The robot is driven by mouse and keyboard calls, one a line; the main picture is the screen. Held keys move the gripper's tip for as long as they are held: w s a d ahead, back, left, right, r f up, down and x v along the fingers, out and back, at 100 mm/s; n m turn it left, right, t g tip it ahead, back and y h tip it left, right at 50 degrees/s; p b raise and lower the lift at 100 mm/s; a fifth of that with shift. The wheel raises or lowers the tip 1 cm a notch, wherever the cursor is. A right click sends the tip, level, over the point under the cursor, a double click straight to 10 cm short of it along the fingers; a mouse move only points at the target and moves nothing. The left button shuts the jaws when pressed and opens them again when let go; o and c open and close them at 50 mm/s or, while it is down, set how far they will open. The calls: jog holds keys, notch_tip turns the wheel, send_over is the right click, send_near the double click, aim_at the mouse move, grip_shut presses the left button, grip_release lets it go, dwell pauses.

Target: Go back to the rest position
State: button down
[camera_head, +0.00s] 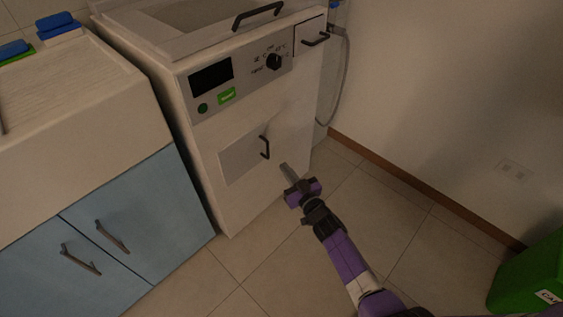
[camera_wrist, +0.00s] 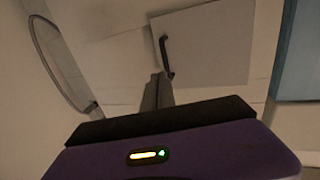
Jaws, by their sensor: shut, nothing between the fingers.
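My gripper (camera_head: 285,167) is at the end of my purple and black arm, low in front of the white machine (camera_head: 300,95). Its fingers are together with nothing between them. It is to the right of the small lower door with a black handle (camera_head: 265,147). In the wrist view the shut fingers (camera_wrist: 158,80) point towards the machine's front, and the small door (camera_wrist: 215,45) with its black handle (camera_wrist: 166,57) is just beyond. I cannot tell the exact gap between the fingers and the front.
A sink cabinet (camera_head: 125,215) with blue doors stands left of the machine. A grey hose (camera_head: 344,85) hangs at the machine's right. A green bin (camera_head: 530,275) is at the lower right by the wall. The tiled floor (camera_head: 390,215) between is clear.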

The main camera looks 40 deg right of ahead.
jog(key=p+v, duration=0.1)
jog(key=v, duration=0.5)
jog(key=shift+s+d, duration=0.25)
jog(key=shift+f, duration=0.1)
jog(key=s+a+r+n+g+y, duration=0.1)
jog(key=s+a+r, duration=0.65)
jog(key=s, duration=0.25)
jog(key=s+a+r+n+y, duration=0.1)
jog(key=s+a+r+y, duration=0.1)
jog(key=s+a+r, duration=0.75)
jog(key=s+a+r+n+g+y, duration=0.1)
jog(key=s+a+r, duration=0.45)
jog(key=s, duration=0.65)
notch_tip(320, 180, up, 17)
jog(key=p, duration=1.8)
jog(key=shift+r+y, duration=0.25)
jog(key=shift+y, duration=0.05)
jog(key=shift+d, duration=0.1)
